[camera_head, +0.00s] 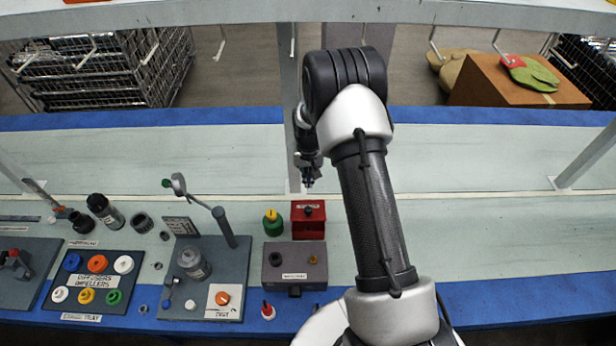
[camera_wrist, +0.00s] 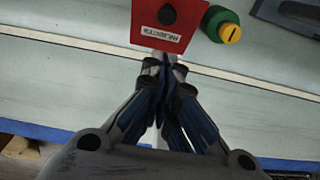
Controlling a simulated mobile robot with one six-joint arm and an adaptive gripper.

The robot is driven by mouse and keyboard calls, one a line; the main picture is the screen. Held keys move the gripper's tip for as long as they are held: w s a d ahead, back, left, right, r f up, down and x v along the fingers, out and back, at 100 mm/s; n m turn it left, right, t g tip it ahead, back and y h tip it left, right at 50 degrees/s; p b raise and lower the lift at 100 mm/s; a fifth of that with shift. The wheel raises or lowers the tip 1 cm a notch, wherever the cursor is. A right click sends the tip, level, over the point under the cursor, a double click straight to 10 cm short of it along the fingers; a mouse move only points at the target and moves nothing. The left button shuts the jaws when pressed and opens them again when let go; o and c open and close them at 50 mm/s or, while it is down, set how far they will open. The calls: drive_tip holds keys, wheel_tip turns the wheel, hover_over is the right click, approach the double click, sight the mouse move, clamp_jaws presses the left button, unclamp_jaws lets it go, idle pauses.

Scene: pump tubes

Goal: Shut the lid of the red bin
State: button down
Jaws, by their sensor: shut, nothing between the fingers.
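The red bin (camera_head: 308,228) stands on the bench in the middle of the head view. Its red lid panel (camera_wrist: 158,30) carries a dark round knob and a white label reading REJECTS, upside down in the wrist view. I cannot tell for sure from these views whether the lid lies fully shut. My gripper (camera_head: 309,185) points down just behind and above the bin. In the wrist view my gripper (camera_wrist: 163,62) has its fingertips together and empty, close to the label edge of the panel; contact cannot be told.
A green jar with a yellow cap (camera_head: 272,222) stands close left of the bin. A grey box (camera_head: 296,270) is in front, with a small red-topped bottle (camera_head: 268,311) nearby. A grey fixture (camera_head: 205,270) with a post stands further left. The bench right of my arm is clear.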

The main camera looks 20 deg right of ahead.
drive_tip(key=f, duration=0.3)
drive_tip(key=f+b, duration=0.1)
drive_tip(key=f, duration=0.2)
drive_tip(key=s+f, duration=0.1)
drive_tip(key=f, duration=0.2)
drive_tip(key=shift+a+b, duration=0.2)
drive_tip(key=shift+b, duration=0.15)
drive_tip(key=shift+s+a+f, duration=0.1)
drive_tip(key=shift+f, duration=0.3)
